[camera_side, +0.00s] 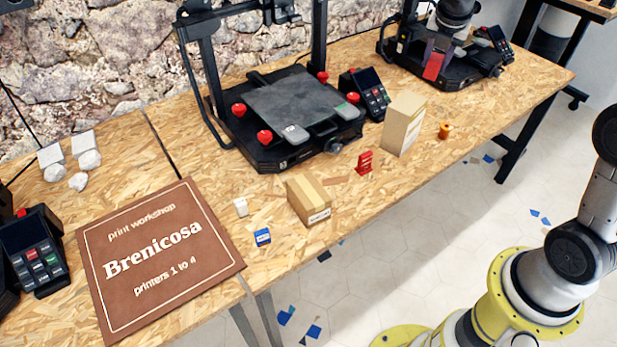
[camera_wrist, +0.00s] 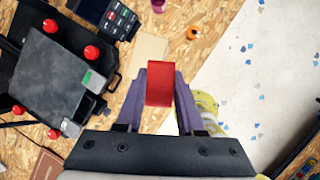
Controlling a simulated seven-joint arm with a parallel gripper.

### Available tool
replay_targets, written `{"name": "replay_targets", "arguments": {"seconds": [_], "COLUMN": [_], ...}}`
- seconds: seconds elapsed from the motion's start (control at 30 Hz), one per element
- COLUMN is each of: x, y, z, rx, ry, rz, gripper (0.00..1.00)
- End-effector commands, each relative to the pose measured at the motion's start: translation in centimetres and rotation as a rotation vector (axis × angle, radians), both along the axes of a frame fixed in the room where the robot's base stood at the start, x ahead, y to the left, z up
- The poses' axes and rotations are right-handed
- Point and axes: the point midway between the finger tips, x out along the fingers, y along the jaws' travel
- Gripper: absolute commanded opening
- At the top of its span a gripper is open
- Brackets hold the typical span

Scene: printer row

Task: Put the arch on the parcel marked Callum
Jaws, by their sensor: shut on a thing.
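My gripper (camera_wrist: 160,98) is shut on a red arch (camera_wrist: 160,82), with one purple finger on each side of it. In the side view the gripper (camera_side: 440,50) holds the red arch (camera_side: 433,66) in the air, in front of the far printer in the picture. A tall cardboard parcel (camera_side: 404,122) stands upright near the table's front edge; it also shows in the wrist view (camera_wrist: 149,47), just beyond the arch. A smaller, low parcel (camera_side: 309,200) with a white label stands further left. I cannot read the names on either parcel.
A small red stand (camera_side: 364,162) is between the parcels, and an orange spool (camera_side: 445,130) is right of the tall one. A blue block (camera_side: 262,237) and a white cube (camera_side: 240,207) lie left of the small parcel. A printer (camera_side: 300,105) stands behind.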

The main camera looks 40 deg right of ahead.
Motion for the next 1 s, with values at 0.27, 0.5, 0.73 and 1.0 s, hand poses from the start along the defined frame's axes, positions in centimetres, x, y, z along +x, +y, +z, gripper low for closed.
{"name": "replay_targets", "arguments": {"seconds": [0.27,0.5,0.73,1.0], "x": [-0.9,-4.8,-7.9,-9.0], "y": [14.2,24.2,28.8,30.1], "z": [0.1,-0.2,-0.5,-3.1], "rx": [-0.022,-0.051,-0.068,-0.074], "ry": [0.025,0.038,0.042,0.047], "rz": [0.449,0.815,1.017,1.082], "gripper": [0.0,0.0,0.0,0.0]}}
